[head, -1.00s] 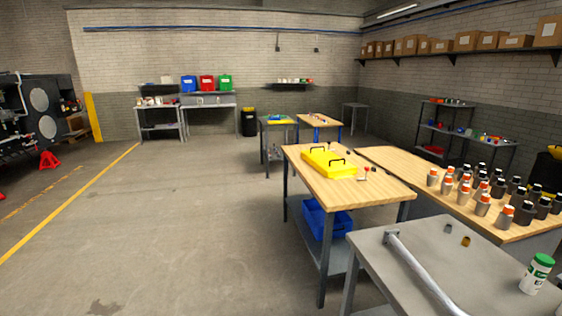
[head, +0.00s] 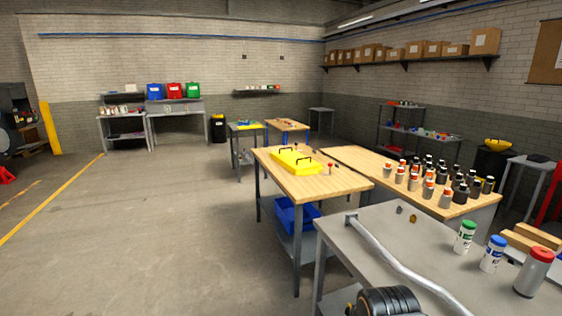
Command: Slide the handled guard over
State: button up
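The handled guard (head: 297,161) is a yellow, low piece with two black handles on top. It lies on the far-left part of a light wooden workbench (head: 335,184) in the middle of the head view. A small red-topped item stands beside it on the bench. What lies under the guard cannot be seen. My gripper is not in view, and nothing shows touching the guard.
A grey metal table (head: 345,243) with a long bent pipe (head: 400,268) and several capped canisters stands close at the front right. A second wooden bench (head: 370,165) holds many bottles. A blue crate (head: 297,214) sits under the workbench. Open floor (head: 140,230) lies left.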

aim_at(294, 158)
jog(key=k, duration=0.6)
jog(key=u, duration=0.1)
jog(key=i, duration=1.35)
jog(key=u, duration=0.4)
jog(key=i, duration=2.3)
jog(key=u, duration=0.15)
jog(key=i, duration=2.15)
jog(key=z, duration=0.05)
